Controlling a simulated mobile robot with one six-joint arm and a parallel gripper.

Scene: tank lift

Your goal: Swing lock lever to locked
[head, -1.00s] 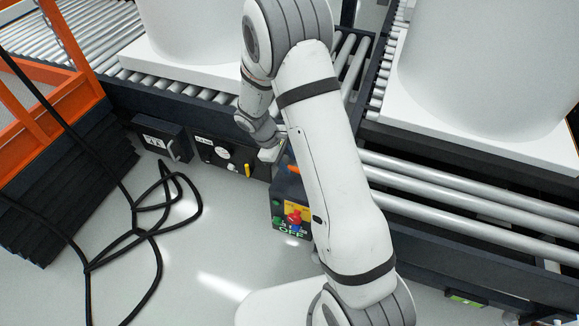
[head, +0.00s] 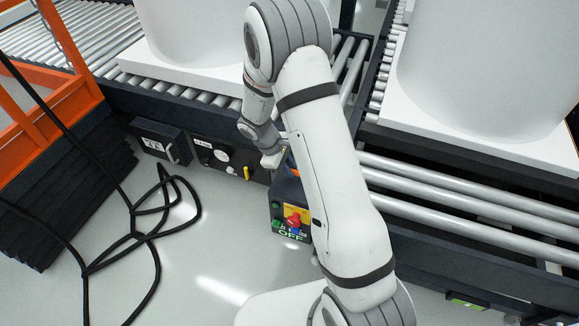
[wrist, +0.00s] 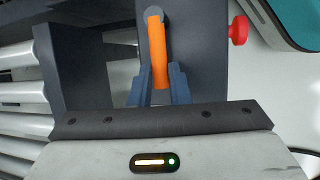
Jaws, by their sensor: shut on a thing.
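The orange lock lever (wrist: 158,50) shows in the wrist view, running from a grey round pivot at its top down between my fingers. It is mounted on a dark grey housing (wrist: 200,50). My gripper (wrist: 161,80) is shut on the lever, one dark finger on each side of it. In the head view, my gripper (head: 272,158) is small beside the control box (head: 284,190), and my arm covers much of that area. Only a sliver of the lever shows there; its exact angle is hard to tell.
A red knob (wrist: 239,30) sticks out right of the housing in the wrist view. Rollers (head: 470,200) lie to the right in the head view. Large white tanks stand on the conveyors behind. A black cable (head: 135,235) loops over the floor at left.

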